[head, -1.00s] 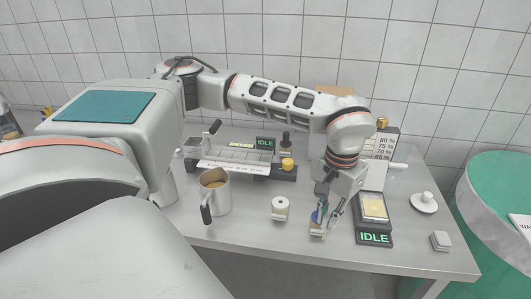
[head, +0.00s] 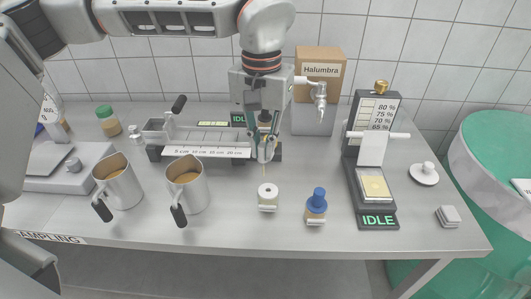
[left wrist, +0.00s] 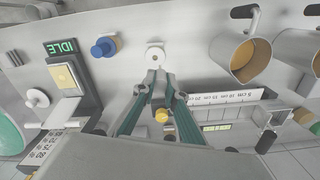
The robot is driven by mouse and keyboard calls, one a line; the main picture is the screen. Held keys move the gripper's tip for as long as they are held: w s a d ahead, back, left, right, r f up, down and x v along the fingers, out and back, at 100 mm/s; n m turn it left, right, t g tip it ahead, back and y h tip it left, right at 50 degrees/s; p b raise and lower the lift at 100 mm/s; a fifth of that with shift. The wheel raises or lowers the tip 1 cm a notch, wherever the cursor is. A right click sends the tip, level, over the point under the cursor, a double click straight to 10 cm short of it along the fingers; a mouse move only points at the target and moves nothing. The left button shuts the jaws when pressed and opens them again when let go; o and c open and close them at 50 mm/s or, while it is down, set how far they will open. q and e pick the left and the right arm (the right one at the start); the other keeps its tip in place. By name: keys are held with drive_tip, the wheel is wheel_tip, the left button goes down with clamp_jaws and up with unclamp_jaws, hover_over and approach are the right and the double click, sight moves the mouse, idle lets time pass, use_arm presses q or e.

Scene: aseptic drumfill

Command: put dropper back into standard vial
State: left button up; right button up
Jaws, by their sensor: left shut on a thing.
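My left gripper (head: 263,155) points down, shut on a slim dropper (head: 263,171) whose thin pale tip shows below the fingers; its upper part is mostly hidden. The tip is above and slightly behind a small white-topped vial (head: 268,194) with a dark round opening, which appears to be the standard vial. The opening also shows in the left wrist view (left wrist: 155,53), just beyond the fingertips. I cannot tell whether the tip touches the vial. A vial with a blue bulb-like top (head: 317,203) stands upright to the right. My right gripper is not in view.
Two metal jugs (head: 121,183) stand at left. A bench instrument with a centimetre scale (head: 206,152) lies behind the vial. A dark-topped bottle (head: 265,117) is partly hidden behind the gripper. A device reading IDLE (head: 378,220) stands at right.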

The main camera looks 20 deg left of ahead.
use_arm(q)
drive_tip(key=shift+s+d+f, duration=0.1)
drive_tip(key=shift+d+f, duration=0.25)
drive_tip(key=shift+f, duration=0.4)
drive_tip(key=shift+s+d+f, duration=0.1)
drive_tip(key=shift+d+f, duration=0.2)
drive_tip(key=shift+f, duration=0.45)
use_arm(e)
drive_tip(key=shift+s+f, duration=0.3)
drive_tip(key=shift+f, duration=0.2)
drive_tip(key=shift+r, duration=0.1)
use_arm(q)
drive_tip(key=shift+f+p, duration=0.1)
drive_tip(key=shift+p, duration=0.2)
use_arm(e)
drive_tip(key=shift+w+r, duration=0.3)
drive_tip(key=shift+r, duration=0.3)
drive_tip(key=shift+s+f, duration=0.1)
use_arm(q)
drive_tip(key=shift+p, duration=0.35)
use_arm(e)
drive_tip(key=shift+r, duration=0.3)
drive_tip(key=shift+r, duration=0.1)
